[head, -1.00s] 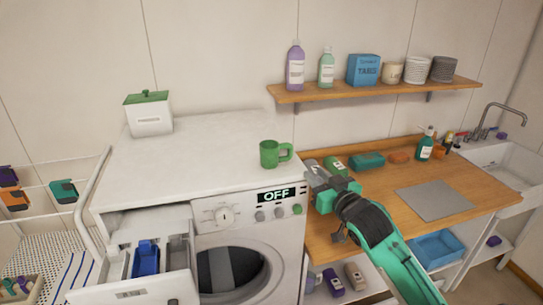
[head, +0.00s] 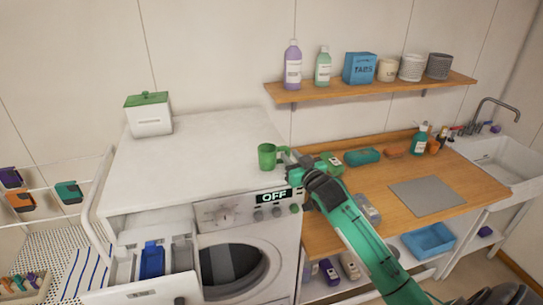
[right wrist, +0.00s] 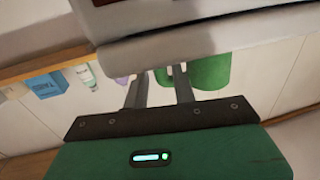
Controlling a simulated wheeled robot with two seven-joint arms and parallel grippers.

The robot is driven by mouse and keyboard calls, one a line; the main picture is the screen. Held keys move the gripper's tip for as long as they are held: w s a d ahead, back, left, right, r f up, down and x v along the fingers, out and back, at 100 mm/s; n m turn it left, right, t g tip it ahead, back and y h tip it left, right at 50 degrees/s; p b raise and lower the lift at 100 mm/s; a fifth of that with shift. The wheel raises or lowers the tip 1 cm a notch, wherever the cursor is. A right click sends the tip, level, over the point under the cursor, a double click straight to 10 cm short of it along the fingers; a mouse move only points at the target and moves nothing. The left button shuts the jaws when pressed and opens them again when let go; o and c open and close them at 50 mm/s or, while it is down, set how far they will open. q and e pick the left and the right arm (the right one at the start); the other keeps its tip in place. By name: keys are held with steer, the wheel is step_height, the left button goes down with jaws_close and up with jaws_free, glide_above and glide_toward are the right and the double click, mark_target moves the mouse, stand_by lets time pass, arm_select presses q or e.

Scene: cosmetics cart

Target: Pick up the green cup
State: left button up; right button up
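The green cup (head: 268,156) stands upright on the white top of the washing machine, near its right front edge, with its handle toward the right. My right gripper (head: 291,164) is at the handle side of the cup. In the right wrist view the cup (right wrist: 210,73) is upside down at the upper right. There the two fingers of the right gripper (right wrist: 160,88) are apart, and part of the green handle shows between them. I cannot tell whether a finger touches the cup. My left gripper is not in view.
The washing machine (head: 215,212) has its detergent drawer pulled out. A white box with a green lid (head: 149,115) stands at its back left. The machine's top is clear around the cup.

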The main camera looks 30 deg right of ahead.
steer(key=shift+w, duration=0.3)
jaws_close()
steer(key=shift+r+b, duration=0.45)
steer(key=shift+r, duration=0.5)
step_height(320, 180, up, 18)
steer(key=b, duration=0.5)
